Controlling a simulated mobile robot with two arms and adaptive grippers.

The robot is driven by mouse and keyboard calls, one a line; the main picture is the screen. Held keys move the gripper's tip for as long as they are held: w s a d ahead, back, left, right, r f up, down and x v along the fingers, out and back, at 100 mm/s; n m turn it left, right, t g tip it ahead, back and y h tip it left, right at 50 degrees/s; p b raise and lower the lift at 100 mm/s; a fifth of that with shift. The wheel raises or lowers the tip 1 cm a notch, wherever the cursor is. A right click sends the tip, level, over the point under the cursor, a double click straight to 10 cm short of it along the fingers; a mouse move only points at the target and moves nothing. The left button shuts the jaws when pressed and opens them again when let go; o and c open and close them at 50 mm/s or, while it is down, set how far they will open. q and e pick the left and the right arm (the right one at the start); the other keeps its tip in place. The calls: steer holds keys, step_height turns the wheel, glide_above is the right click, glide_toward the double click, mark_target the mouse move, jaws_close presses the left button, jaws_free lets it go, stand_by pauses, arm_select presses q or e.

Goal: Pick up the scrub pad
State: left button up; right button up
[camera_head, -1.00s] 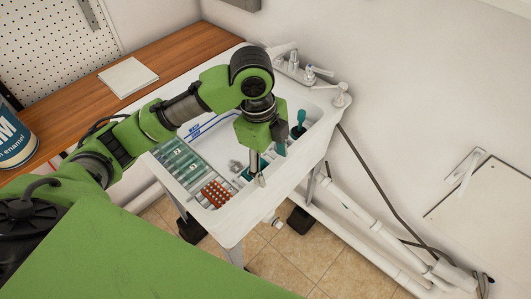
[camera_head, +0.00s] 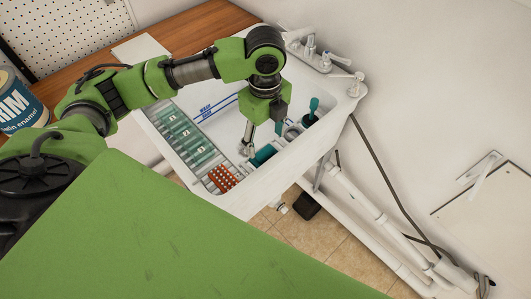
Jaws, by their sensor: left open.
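A dark teal block (camera_head: 263,155), which looks like the scrub pad, lies in the white sink basin (camera_head: 228,125) near its front right side. It is partly hidden by my left gripper (camera_head: 263,138). My left gripper points down over the basin, with its fingers apart and nothing seen between them. One silver finger comes down just left of the block's far end. I cannot tell whether it touches the block. My right gripper is not in view.
A green compartment tray (camera_head: 185,135) and an orange-red dotted piece (camera_head: 223,178) lie left of the block. A teal-handled tool (camera_head: 313,108) stands at the right. Taps (camera_head: 325,58) line the sink's back edge. A paint can (camera_head: 20,105) is far left.

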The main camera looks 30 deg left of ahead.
mark_target(265, 150)
arm_select(q)
step_height(265, 150, down, 4)
steer(key=shift+r+p, duration=0.2)
steer(key=shift+p, duration=0.4)
steer(key=shift+w+f, duration=0.1)
steer(key=shift+f, duration=0.5)
steer(key=c, duration=1.2)
steer(key=shift+r, duration=0.1)
steer(key=shift+r+b, duration=0.4)
steer(key=shift+r, duration=0.2)
steer(key=s+r, duration=0.4)
steer(key=s+r+b, duration=0.1)
steer(key=s+r, duration=0.2)
steer(key=s, duration=0.2)
steer(key=s+a+r+b, duration=0.1)
steer(key=s+r, duration=0.3)
steer(key=s, duration=0.1)
steer(key=shift+r, duration=0.35)
steer(key=shift+o, duration=0.7)
